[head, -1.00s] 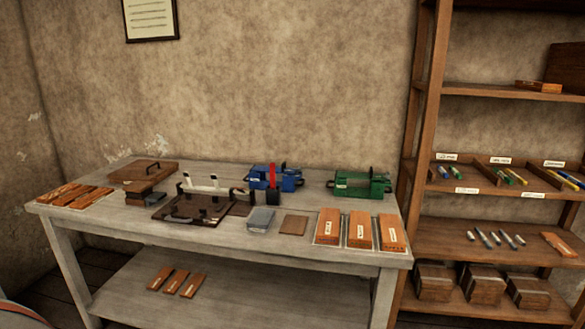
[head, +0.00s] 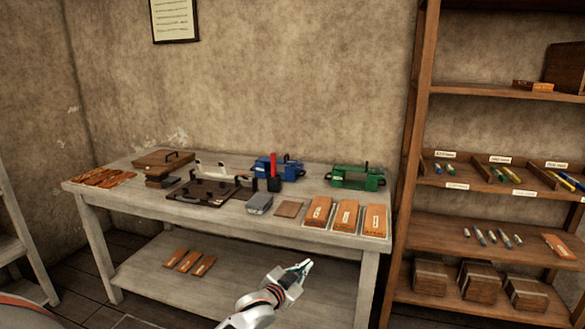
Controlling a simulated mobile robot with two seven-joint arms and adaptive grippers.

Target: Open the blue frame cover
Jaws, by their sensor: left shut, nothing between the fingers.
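The blue frame (head: 287,168) stands at the back of the grey table, right of its middle. Its cover is too small here for me to tell whether it is open or shut. A red upright piece on a dark block (head: 274,182) stands in front of it and hides part of it. My left gripper (head: 305,265) is in front of the table, low, below the table top in the picture. It is shut and empty, well apart from the blue frame. My right gripper is not in view.
A green frame (head: 350,178) stands to the right of the blue one. A dark tray (head: 200,196), a grey block (head: 259,204) and several orange-brown boxes (head: 346,216) lie on the table. A tall wooden shelf (head: 480,92) stands at the right.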

